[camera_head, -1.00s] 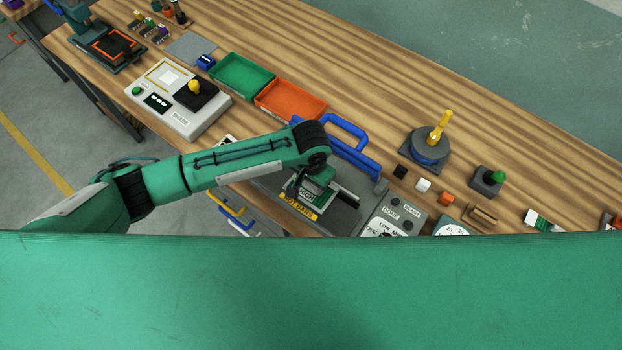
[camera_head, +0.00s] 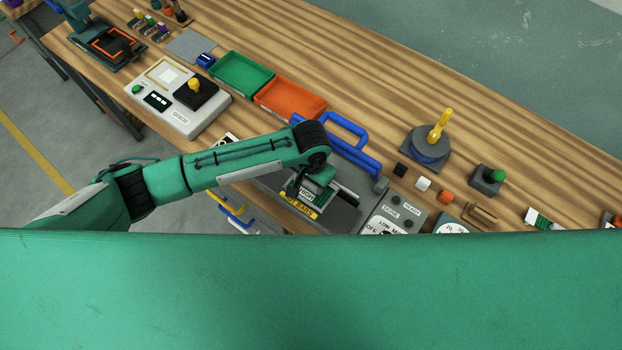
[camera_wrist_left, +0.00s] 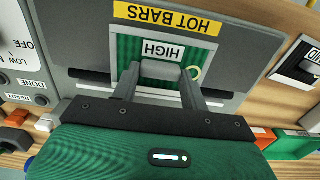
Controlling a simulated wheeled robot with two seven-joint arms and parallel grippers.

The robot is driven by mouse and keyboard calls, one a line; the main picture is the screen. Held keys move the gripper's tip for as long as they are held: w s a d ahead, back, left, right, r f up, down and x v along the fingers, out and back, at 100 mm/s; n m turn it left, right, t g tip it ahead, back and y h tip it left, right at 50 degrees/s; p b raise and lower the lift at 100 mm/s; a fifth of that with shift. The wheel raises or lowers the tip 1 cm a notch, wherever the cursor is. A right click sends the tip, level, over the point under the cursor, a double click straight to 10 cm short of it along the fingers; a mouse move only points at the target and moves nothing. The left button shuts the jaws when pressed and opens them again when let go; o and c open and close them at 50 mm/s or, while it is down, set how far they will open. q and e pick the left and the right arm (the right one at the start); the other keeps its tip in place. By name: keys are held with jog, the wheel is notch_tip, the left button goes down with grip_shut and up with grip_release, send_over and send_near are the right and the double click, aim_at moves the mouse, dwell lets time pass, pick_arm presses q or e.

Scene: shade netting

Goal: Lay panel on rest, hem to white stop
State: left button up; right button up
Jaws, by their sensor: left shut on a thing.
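My left gripper (camera_head: 312,192) reaches over the grey machine with the yellow HOT BARS label (camera_head: 298,206). In the left wrist view its two fingers (camera_wrist_left: 160,85) are shut on a small green ribbed panel (camera_wrist_left: 133,50). The panel carries a white HIGH label (camera_wrist_left: 163,50) and has pale edges. It lies over the dark slot of the machine, close to the HOT BARS label; whether it touches the surface I cannot tell. The gripper hides its near part. I cannot make out the white stop for certain. My right gripper is not in view.
A blue handle (camera_head: 345,150) stands behind the machine. A control box with a dial (camera_head: 393,215) is to its right. Green (camera_head: 242,76) and orange (camera_head: 290,99) trays lie behind, with small cubes (camera_head: 423,183) to the right.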

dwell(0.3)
pick_arm(q)
jog(key=o, duration=1.1)
jog(key=shift+c, duration=0.2)
jog(key=shift+r, duration=0.1)
jog(key=shift+r, duration=0.35)
notch_tip(320, 180, up, 13)
jog(key=b, duration=0.3)
jog(key=shift+b, duration=0.35)
